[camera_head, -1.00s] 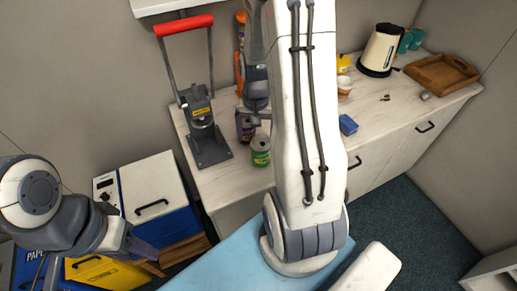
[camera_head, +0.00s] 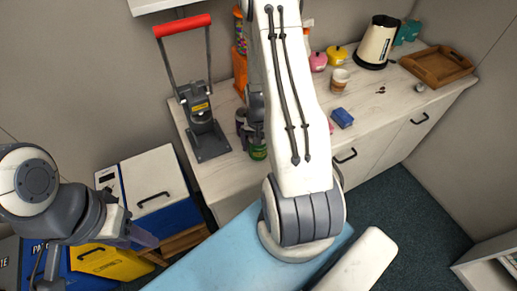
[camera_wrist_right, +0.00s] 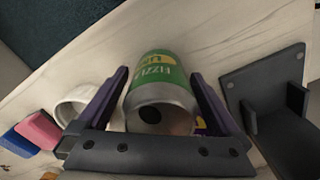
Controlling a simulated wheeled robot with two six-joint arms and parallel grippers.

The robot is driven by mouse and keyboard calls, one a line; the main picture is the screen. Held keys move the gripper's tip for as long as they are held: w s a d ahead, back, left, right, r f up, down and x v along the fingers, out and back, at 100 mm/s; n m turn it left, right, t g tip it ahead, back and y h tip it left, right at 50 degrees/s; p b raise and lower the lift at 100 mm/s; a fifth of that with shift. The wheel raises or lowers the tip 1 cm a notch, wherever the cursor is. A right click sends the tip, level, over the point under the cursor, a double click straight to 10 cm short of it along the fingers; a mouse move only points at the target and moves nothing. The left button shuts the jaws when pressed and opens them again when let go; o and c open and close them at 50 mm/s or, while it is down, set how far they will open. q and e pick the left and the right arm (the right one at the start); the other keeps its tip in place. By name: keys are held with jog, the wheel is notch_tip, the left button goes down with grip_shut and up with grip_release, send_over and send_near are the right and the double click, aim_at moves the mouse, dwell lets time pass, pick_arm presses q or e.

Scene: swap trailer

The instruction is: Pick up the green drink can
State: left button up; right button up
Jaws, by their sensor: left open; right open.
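The green drink can (camera_head: 258,153) stands on the white counter, partly covered by my right arm in the head view. In the right wrist view the green can (camera_wrist_right: 157,72) lies between the two purple fingers of my right gripper (camera_wrist_right: 159,76). The fingers are open, one on each side of it, with a narrow gap visible on both sides. In the head view my right gripper (camera_head: 256,125) is mostly hidden behind its arm, just above the can. My left gripper (camera_head: 140,237) is open at the lower left, far from the can.
A purple can (camera_head: 241,119) stands just behind the green one. A grey press with a red handle (camera_head: 205,125) is close on the left; its base (camera_wrist_right: 265,75) shows in the wrist view.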

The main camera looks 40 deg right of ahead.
jog(key=shift+f, duration=0.25)
jog(key=c, duration=1.2)
jog(key=shift+o, duration=0.2)
jog(key=shift+r, duration=0.15)
